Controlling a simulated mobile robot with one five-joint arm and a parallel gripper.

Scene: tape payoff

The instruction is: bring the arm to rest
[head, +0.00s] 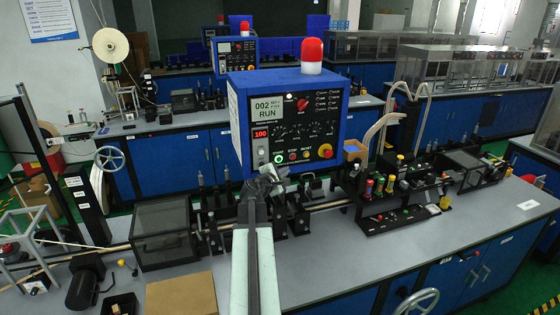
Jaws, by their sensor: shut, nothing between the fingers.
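My gripper (268,181) is at the end of my arm, which reaches up from the bottom middle of the head view. It is shut and holds nothing. It appears in front of the lower edge of the blue control box (238,128), whose face reads "002 RUN" and carries a lit red display. I cannot tell whether the gripper touches anything there. My arm hides part of the bench top and of the black machine parts behind it.
A grey bench (370,268) bears a dark clear-sided box (163,234), black fixtures, a tool rack (400,190) and a brown board (181,295). A red lamp (312,52) tops the control box. The bench's right front is mostly clear.

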